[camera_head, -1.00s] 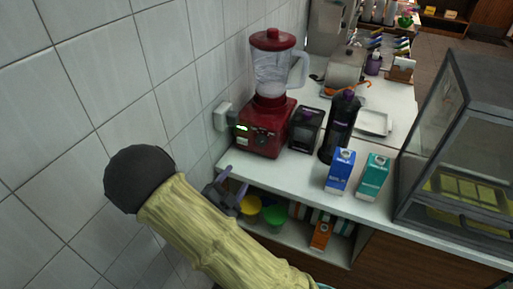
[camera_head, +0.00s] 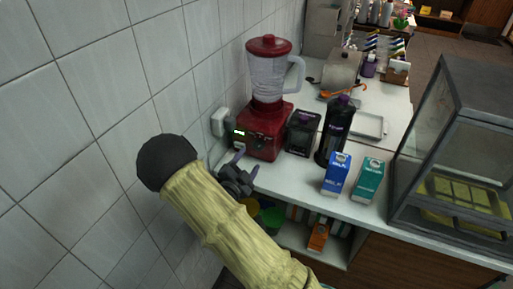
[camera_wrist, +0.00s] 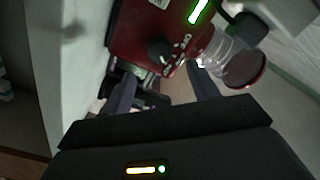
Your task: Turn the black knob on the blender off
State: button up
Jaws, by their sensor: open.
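The red blender (camera_head: 262,132) stands on the white counter against the tiled wall, with a clear jar (camera_head: 268,77) and a red lid. A green-lit display shows on its front. In the wrist view the blender's red front (camera_wrist: 132,28) fills the upper middle, with the black knob (camera_wrist: 159,50) on it. My gripper (camera_head: 246,166) is open and just in front of the blender's lower front. In the wrist view its two fingers (camera_wrist: 161,90) point toward the red front, apart, with the knob above the gap between them. I see no contact with the knob.
A black container (camera_head: 303,133) and a dark bottle (camera_head: 336,130) stand right of the blender. A blue carton (camera_head: 337,175) and a teal carton (camera_head: 368,181) are near the counter edge. A glass case (camera_head: 455,150) stands at right. The tiled wall (camera_head: 90,90) is close on the left.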

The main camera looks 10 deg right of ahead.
aim_at(257, 147)
jog(key=p+x, duration=0.1)
jog(key=x, duration=0.6)
jog(key=c, duration=1)
